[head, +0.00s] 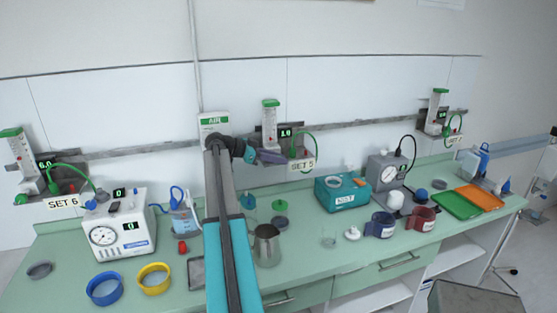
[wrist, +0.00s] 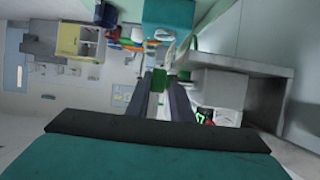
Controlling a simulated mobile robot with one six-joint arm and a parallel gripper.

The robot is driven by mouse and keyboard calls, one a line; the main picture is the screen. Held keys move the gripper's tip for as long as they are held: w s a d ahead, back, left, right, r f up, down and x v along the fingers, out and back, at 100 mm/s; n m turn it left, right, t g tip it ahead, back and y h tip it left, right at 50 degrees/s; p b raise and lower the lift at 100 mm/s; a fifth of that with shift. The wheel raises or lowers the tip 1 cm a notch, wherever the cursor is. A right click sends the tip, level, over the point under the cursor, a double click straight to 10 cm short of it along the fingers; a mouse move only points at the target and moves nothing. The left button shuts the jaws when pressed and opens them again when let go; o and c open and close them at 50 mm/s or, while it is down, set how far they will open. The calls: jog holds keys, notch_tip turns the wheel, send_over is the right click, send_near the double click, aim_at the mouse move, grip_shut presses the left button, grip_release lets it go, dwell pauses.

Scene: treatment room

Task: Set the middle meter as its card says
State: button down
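The middle meter (head: 270,125) is an upright clear tube with a green cap on the wall rail. Its lit display (head: 285,132) appears to read 1.0. The card (head: 301,165) below it says SET 5. A green tube (head: 307,143) loops from its side. My gripper (head: 282,159) is at the meter's lower part, just left of the card. In the wrist view my gripper's dark fingers (wrist: 166,88) point at a green part (wrist: 157,82), seemingly the knob, at their tips. I cannot tell whether they are closed on it.
A left meter (head: 22,160) with a SET 6 card and a right meter (head: 437,112) hang on the same rail. Below, the green counter (head: 325,265) holds a white device (head: 120,235), a teal box (head: 340,193), a metal jug (head: 266,245) and several cups and lids.

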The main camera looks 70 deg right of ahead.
jog(key=shift+s+a+f+g+b, duration=0.15)
jog(key=shift+f+g+b, duration=0.25)
jog(key=shift+b, duration=0.9)
jog(key=g+h+b, duration=0.2)
jog(key=b, duration=0.6)
jog(key=shift+a+g+h+b, duration=0.1)
jog(key=shift+g+h+b, duration=0.2)
jog(key=shift+g+b, duration=0.1)
jog(key=shift+r, duration=0.1)
jog(key=c, duration=1.7)
grip_release()
jog(key=shift+r, duration=0.15)
jog(key=shift+w+a, duration=0.1)
jog(key=shift+w, duration=0.1)
